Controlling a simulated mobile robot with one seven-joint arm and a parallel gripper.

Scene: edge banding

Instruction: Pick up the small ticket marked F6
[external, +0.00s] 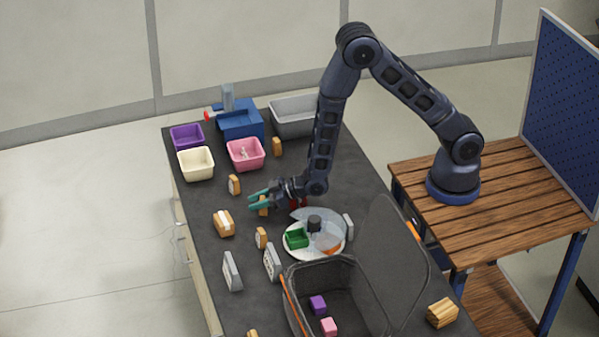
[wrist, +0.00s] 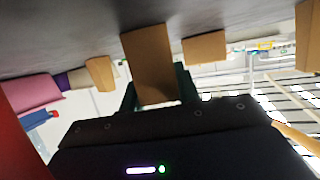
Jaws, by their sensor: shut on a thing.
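My gripper (external: 259,199) has teal fingers and is low over the dark worktop, left of the round white tray. It is shut on a small tan block-like ticket (external: 264,209), which stands upright between the fingers. In the wrist view the ticket (wrist: 150,58) shows its plain brown back between the teal fingertips (wrist: 157,92). No marking on it can be read, so I cannot tell whether it is F6. I cannot tell whether it touches the worktop. Similar tan pieces stand nearby, one behind (external: 234,184), one in front (external: 261,237) and one farther back (external: 277,146).
A tan block with a white stripe (external: 224,223) lies front left. The round tray (external: 297,252) holds a green box (external: 296,238). A dark open bin (external: 352,270) stands in front. Pink (external: 246,154), cream (external: 196,163) and purple (external: 187,136) bins stand at the back.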

